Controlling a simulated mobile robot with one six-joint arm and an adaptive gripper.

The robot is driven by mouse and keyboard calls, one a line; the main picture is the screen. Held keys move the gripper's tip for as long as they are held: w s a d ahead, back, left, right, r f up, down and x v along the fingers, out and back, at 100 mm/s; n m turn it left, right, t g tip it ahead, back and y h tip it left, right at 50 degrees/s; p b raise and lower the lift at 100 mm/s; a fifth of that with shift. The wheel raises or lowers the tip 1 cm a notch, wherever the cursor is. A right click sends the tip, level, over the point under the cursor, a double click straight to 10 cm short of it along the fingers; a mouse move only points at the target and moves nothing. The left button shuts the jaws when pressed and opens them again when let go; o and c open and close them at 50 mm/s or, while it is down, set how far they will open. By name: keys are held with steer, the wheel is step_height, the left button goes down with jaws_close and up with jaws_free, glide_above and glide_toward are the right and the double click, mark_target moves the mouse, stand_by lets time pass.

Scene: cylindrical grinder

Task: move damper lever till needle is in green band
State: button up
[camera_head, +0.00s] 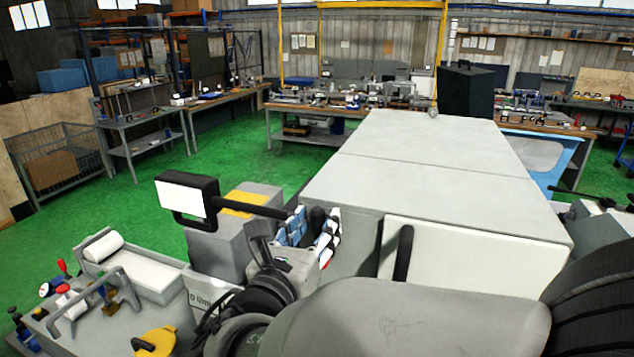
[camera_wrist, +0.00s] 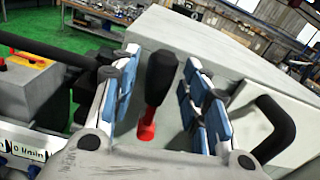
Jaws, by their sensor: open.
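The damper lever (camera_wrist: 161,77) has a black knob on a red stem and stands between the fingers in the wrist view. Its dark knob (camera_head: 317,217) also shows between the fingers in the head view. My gripper (camera_wrist: 160,72) is open, with blue-padded fingers on both sides of the lever. I see gaps between the pads and the knob. In the head view my gripper (camera_head: 311,230) is at the front left of the large grey machine. A pale panel marked "l/min" (camera_head: 203,299) is partly hidden by my arm. I cannot make out a needle or green band.
The grey machine housing (camera_head: 440,150) has a black handle (camera_head: 403,253) right of my gripper. A display on a black arm (camera_head: 183,198) and a grey box with yellow top (camera_head: 240,204) stand left. Green floor beyond is open.

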steer(key=shift+s, duration=0.2)
steer(key=shift+c, duration=0.8)
steer(key=shift+w, duration=0.2)
steer(key=shift+c, duration=1.3)
jaws_close()
